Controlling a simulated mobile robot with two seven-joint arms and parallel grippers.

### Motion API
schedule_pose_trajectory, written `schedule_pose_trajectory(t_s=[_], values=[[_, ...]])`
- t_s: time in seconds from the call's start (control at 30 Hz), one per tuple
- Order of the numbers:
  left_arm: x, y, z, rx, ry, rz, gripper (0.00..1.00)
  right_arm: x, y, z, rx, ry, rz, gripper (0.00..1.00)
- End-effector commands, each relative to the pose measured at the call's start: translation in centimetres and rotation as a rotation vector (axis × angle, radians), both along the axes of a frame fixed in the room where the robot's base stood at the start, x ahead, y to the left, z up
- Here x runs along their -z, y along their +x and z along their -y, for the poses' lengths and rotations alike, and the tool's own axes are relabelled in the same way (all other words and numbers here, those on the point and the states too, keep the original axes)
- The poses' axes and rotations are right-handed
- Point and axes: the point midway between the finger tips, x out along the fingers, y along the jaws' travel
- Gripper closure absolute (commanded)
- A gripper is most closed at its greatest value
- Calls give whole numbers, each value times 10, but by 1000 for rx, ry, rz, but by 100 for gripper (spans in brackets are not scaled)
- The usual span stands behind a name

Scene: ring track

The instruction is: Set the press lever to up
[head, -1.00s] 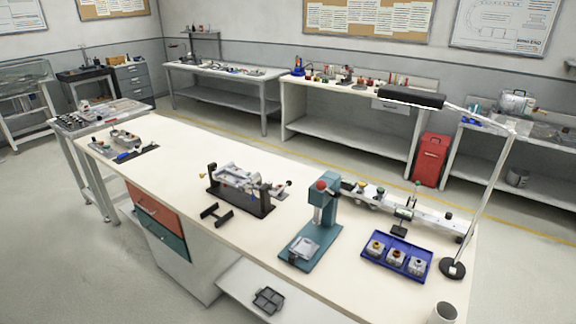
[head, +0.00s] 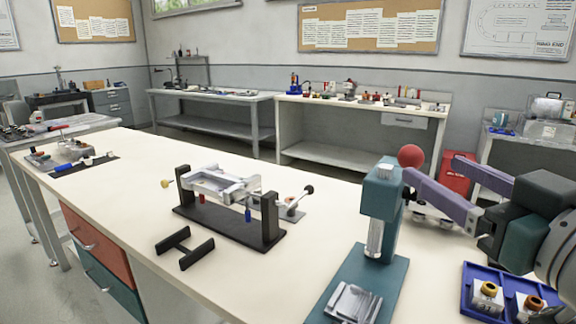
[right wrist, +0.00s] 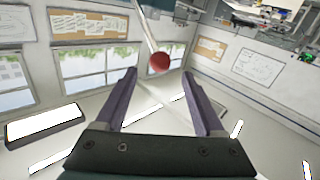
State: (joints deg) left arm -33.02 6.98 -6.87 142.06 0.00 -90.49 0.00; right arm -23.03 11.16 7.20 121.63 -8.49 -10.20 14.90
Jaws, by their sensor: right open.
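The teal press (head: 383,190) stands on the pale workbench, with a metal ram above a small metal fixture on its base. Its lever ends in a red ball knob (head: 411,156) beside the top of the press head. The lever's rod is hidden in the head view. In the right wrist view the red knob (right wrist: 159,62) sits on a pale rod, close to the gap between my fingertips. My right gripper (head: 432,170) is open, its purple fingers reaching in from the right near the knob. Whether a finger touches the knob cannot be told. My left gripper is out of view.
A blue tray (head: 468,296) with small parts lies right of the press, under my right arm. A black stand with a metal fixture (head: 228,228) and a black bracket (head: 184,247) are on the left. The bench between is clear.

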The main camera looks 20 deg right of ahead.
Motion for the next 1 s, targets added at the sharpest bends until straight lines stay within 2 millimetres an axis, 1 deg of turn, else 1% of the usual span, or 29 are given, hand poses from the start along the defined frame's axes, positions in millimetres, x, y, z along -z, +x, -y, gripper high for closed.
schedule_pose_trajectory(t_s=[0.03, 0.17, 0.4, 0.6, 0.7, 0.8, 1.0], values=[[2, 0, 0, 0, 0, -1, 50, 1, 2, 0, -1, -1, 5, 29], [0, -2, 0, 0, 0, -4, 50, -2, 14, 1, -1, -2, 8, 29], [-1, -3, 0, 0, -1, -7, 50, -2, 56, 4, -1, -3, 8, 29], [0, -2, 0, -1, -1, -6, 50, -1, 85, 6, -2, -1, 5, 29], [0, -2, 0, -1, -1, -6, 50, -1, 93, 6, -1, -1, 4, 29], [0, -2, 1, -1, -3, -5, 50, -1, 98, 7, 0, -1, 3, 29], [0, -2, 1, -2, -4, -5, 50, 0, 99, 7, -1, -1, 3, 29]])
